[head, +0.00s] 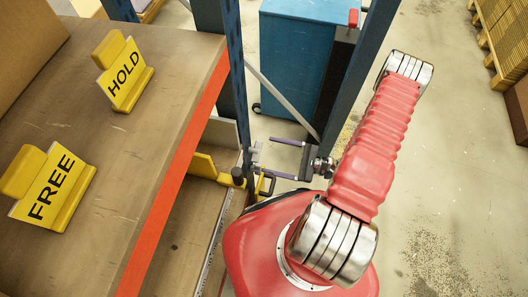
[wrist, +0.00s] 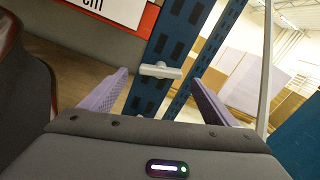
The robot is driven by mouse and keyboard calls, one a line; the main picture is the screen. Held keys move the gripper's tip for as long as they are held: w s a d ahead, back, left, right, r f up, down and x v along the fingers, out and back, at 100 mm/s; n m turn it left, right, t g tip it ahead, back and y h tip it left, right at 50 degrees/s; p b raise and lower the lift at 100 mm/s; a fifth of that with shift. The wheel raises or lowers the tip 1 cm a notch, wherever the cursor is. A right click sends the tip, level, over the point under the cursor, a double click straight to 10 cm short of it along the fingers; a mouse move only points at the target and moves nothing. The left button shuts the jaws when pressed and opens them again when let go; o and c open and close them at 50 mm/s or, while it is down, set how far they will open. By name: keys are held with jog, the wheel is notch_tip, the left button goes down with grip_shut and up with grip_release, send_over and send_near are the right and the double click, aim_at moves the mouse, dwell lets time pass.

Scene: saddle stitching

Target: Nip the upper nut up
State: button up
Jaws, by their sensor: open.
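A pale grey wing-shaped nut (wrist: 160,71) sits on the face of the blue slotted upright (wrist: 150,95) in the wrist view, its wings nearly level. It lies between the two purple fingers of my gripper (wrist: 161,78), with clear space on both sides, and appears beyond the tips. In the head view my gripper (head: 270,158) is open beside the blue rack upright (head: 236,75), its fingers pointing left at it. A small grey fitting (head: 256,150) shows there, probably the same nut. I cannot make out a second nut for certain.
A yellow-and-black fitting (head: 266,184) is on the upright just below my fingers. The shelf (head: 150,110) with an orange edge carries yellow HOLD (head: 125,75) and FREE (head: 52,187) signs. A blue cabinet (head: 300,60) stands behind.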

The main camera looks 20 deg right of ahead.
aim_at(257, 152)
jog(key=shift+x, duration=2.2)
jog(key=shift+c, duration=0.2)
